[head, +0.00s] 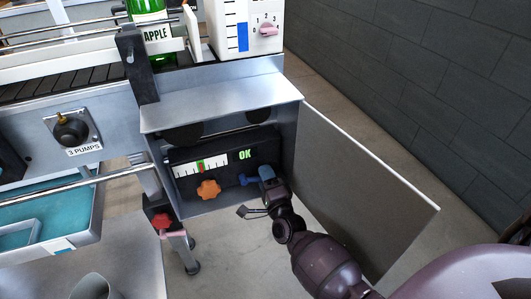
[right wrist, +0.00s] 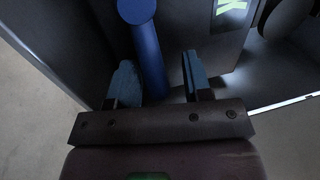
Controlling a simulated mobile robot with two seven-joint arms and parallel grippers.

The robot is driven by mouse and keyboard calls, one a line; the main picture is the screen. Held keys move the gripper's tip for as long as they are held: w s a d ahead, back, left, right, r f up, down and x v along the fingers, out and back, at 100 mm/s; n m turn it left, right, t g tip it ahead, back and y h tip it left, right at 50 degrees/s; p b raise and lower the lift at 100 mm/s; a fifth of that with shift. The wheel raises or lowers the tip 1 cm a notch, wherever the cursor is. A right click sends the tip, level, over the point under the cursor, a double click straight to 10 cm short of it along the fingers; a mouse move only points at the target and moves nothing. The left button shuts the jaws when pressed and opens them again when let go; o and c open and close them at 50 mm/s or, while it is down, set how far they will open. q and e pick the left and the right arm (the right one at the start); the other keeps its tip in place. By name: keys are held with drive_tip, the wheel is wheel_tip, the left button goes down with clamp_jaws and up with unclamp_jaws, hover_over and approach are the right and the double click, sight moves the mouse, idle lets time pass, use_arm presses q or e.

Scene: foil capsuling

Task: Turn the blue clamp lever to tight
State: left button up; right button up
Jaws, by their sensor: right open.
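The blue clamp lever (head: 247,180) sits at the right of the dark panel inside an open metal cabinet, mostly hidden by my right gripper in the head view. In the right wrist view the lever (right wrist: 148,50) is a blue bar with a rounded end, running down between the two fingers. My right gripper (head: 262,176) is open at the lever. In the right wrist view its fingers (right wrist: 160,82) stand on either side of the lever, with the left finger closer and a clear gap on the right. My left gripper is not in view.
The panel carries a gauge (head: 201,166), an orange knob (head: 208,189) and a lit green OK (head: 245,155). The open cabinet door (head: 365,190) stands right of my arm. A metal cover (head: 220,103) overhangs the panel. A red knob (head: 162,221) is at lower left.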

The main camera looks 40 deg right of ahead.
wheel_tip(320, 180, up, 4)
drive_tip(key=shift+w+f+p, duration=0.1)
drive_tip(key=shift+p, duration=0.5)
wheel_tip(320, 180, up, 10)
drive_tip(key=p, duration=0.4)
wheel_tip(320, 180, up, 6)
drive_tip(key=p, duration=0.2)
hover_over(261, 159)
drive_tip(key=s, duration=0.3)
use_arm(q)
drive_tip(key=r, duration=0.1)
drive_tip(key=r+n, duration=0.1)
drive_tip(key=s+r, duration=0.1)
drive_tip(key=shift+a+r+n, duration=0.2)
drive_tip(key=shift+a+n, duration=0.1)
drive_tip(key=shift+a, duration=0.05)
use_arm(e)
drive_tip(key=shift+s+a, duration=0.1)
drive_tip(key=shift+a, duration=0.35)
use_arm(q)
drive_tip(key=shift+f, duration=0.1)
use_arm(e)
drive_tip(key=shift+f, duration=0.1)
drive_tip(key=shift+c, duration=0.3)
